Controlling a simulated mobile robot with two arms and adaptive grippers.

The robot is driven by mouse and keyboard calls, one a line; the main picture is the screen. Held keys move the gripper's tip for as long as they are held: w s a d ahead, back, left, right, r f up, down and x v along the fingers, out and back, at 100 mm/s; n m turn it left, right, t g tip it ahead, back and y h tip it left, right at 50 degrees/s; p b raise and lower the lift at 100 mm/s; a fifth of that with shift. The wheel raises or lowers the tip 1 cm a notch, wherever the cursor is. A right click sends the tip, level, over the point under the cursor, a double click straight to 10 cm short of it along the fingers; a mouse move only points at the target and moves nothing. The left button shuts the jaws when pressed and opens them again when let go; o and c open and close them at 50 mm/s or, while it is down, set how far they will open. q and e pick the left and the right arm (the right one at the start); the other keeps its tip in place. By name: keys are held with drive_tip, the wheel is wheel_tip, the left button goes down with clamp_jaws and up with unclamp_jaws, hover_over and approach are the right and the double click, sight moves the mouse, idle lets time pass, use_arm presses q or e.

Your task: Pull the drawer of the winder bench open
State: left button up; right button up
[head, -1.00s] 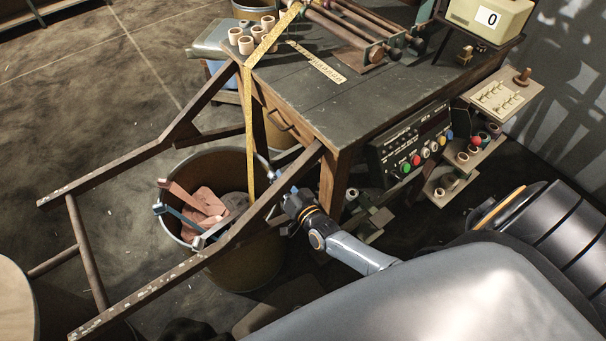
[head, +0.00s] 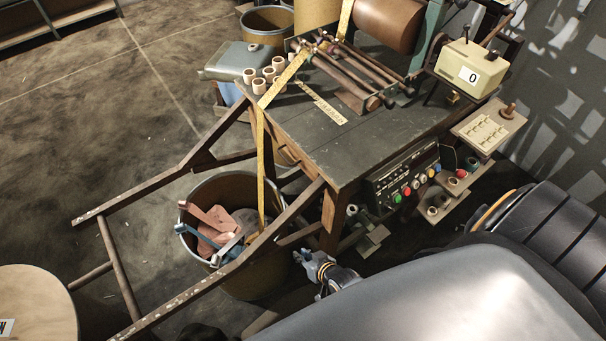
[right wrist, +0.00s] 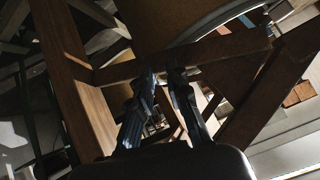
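The winder bench (head: 355,145) has a dark worn top and wooden legs. Its drawer front (head: 284,143) lies under the top's left edge, in shadow; I see no gap showing it pulled out. My right gripper (head: 299,257) is low beside the bench's near leg, below the wooden side rail, and apart from the drawer. In the right wrist view its two fingers (right wrist: 162,72) have a narrow gap between the tips and nothing held. Wooden beams lie beyond them. My left gripper is not in view.
A wooden frame (head: 170,296) juts left from the bench over a bin (head: 265,278) of scraps. A yellow tape (head: 261,165) hangs down past the drawer side. A control panel (head: 405,180) and small shelves stand at the right.

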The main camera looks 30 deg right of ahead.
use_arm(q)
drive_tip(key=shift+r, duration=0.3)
use_arm(e)
drive_tip(key=shift+s+f, duration=0.1)
drive_tip(key=shift+s, duration=0.4)
